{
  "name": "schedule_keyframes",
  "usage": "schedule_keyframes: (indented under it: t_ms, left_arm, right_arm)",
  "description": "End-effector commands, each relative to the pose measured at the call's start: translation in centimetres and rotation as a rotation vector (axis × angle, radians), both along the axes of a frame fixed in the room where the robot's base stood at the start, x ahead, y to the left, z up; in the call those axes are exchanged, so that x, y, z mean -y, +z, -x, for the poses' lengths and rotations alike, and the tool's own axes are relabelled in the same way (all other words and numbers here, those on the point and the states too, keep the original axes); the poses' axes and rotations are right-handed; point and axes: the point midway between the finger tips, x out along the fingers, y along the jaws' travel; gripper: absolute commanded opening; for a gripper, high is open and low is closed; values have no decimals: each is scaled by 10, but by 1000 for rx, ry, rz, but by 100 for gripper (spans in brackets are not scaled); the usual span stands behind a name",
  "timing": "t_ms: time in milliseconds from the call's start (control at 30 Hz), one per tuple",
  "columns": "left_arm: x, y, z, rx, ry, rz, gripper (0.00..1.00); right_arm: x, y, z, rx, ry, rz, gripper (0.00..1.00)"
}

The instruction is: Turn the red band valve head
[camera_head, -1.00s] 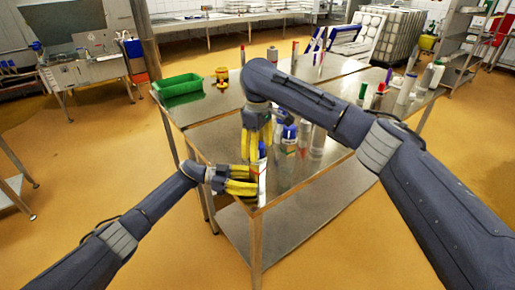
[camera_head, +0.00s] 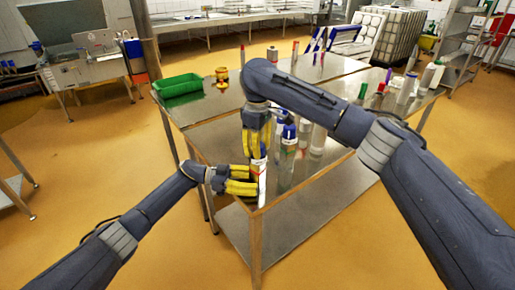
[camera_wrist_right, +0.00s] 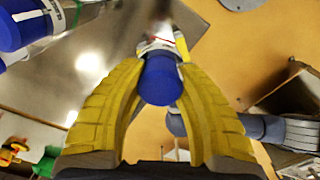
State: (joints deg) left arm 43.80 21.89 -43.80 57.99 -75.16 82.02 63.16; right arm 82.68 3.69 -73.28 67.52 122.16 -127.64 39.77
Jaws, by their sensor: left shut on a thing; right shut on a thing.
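The red band bottle (camera_head: 262,188) stands upright at the table's near corner, white with a red band and a blue valve head. My left gripper (camera_head: 255,180) is shut on its body from the left. My right gripper (camera_head: 258,154) comes down from above, its yellow fingers shut on the blue head and hiding much of it in the head view. In the right wrist view, the blue valve head (camera_wrist_right: 161,79) sits between the two fingers, with the white body and red band (camera_wrist_right: 160,36) beyond it. A yellow left fingertip shows beside the body.
Other blue-capped bottles (camera_head: 289,132) stand close behind and right of my right gripper on the steel table (camera_head: 225,135). A green bin (camera_head: 178,85) and a yellow-red item (camera_head: 222,77) lie at the back left. More bottles (camera_head: 405,91) stand at right.

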Motion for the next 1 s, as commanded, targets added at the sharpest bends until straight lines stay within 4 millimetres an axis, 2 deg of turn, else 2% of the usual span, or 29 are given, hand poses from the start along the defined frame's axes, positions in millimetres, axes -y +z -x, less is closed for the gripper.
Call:
schedule_keyframes:
  t_ms: [267, 1000]
  left_arm:
    - [0, -3, 1, -1, 0, -4, 33]
    - [0, -2, 1, -1, 0, -4, 33]
  right_arm:
    - [0, 1, 0, 1, 181, 1, 3]
    - [0, 1, 0, 0, 884, 1, 3]
